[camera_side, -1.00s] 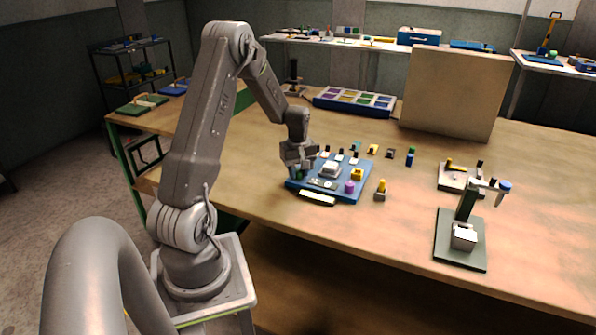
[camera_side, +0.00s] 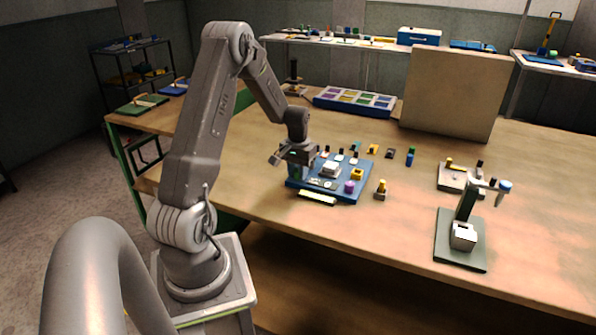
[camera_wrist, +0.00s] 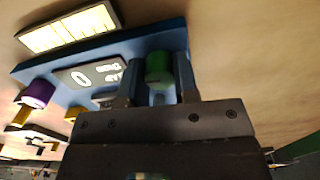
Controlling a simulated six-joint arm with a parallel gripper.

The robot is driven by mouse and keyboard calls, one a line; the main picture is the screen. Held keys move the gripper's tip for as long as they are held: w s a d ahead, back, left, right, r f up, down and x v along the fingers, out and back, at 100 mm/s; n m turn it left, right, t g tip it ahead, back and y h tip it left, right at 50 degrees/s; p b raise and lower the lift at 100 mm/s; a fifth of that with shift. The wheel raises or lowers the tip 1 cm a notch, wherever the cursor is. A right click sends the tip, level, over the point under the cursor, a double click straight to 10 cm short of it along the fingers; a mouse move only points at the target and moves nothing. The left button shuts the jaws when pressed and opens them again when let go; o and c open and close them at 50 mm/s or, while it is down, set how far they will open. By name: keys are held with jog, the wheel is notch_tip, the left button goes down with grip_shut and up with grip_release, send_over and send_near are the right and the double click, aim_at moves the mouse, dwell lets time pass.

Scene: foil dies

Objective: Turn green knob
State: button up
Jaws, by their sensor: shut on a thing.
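The green knob (camera_wrist: 159,68) sits on the blue panel (camera_wrist: 100,52), between my gripper's two fingers in the wrist view. My gripper (camera_wrist: 160,85) is shut on the green knob, with a finger on each side of it. In the side view my gripper (camera_side: 298,172) is at the left part of the blue panel (camera_side: 320,192) and hides most of the knob there.
The panel also bears a purple knob (camera_side: 349,187), a yellow part (camera_side: 357,174), a white block (camera_side: 331,169) and small switches. A stand on a green base (camera_side: 460,250) is farther right. Bare table lies between them.

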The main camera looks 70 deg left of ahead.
jog(key=shift+m, duration=0.6)
jog(key=o, duration=0.9)
jog(key=shift+r, duration=0.1)
notch_tip(320, 180, up, 14)
jog(key=shift+f, duration=0.15)
dwell(0.3)
